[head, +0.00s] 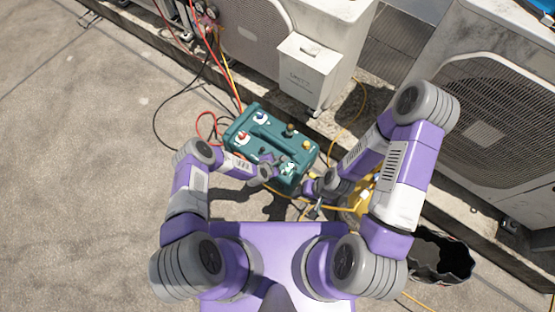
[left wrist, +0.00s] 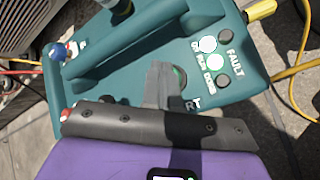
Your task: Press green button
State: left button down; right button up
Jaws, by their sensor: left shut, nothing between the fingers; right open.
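The teal machine (head: 253,150) lies on the ground in front of me, with a handle bar along its top. My left gripper (head: 276,168) is over its near control panel, shut and empty. In the left wrist view, the shut fingers (left wrist: 163,75) are over the panel of the teal machine (left wrist: 125,65). A green button (left wrist: 181,77) shows just right of the fingertips, partly hidden by them; I cannot tell whether they touch it. Letters "RT" show below it. My right gripper (head: 316,209) is open, beside the machine's near right side.
Beside the green button are a whitish round light (left wrist: 207,45) and dark round ones near the "FAULT" label. Red and yellow hoses (head: 228,75) run to the machine. Condenser units (head: 480,125) stand behind and right. An open black bag (head: 440,258) is at lower right. Left ground is clear.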

pick_arm(q)
jog(key=shift+r+p, duration=0.3)
jog(key=shift+r, duration=0.25)
jog(key=shift+r, duration=0.15)
notch_tip(320, 180, up, 5)
jog(key=p, duration=0.4)
dwell(0.6)
jog(key=s+a+r+m+g+p, duration=0.1)
jog(key=s+a+r+m+g, duration=0.2)
jog(key=s+r+m, duration=0.6)
jog(key=s+a+r+m+g+p, duration=0.2)
jog(key=s+a+r+m+g, duration=0.2)
jog(key=s+r+m, duration=0.5)
jog(key=s+a+r, duration=0.2)
jog(key=s+r, duration=0.1)
jog(key=s, duration=0.1)
jog(key=shift+a+r+p, duration=0.15)
jog(key=shift+r+p, duration=0.15)
dwell(3.5)
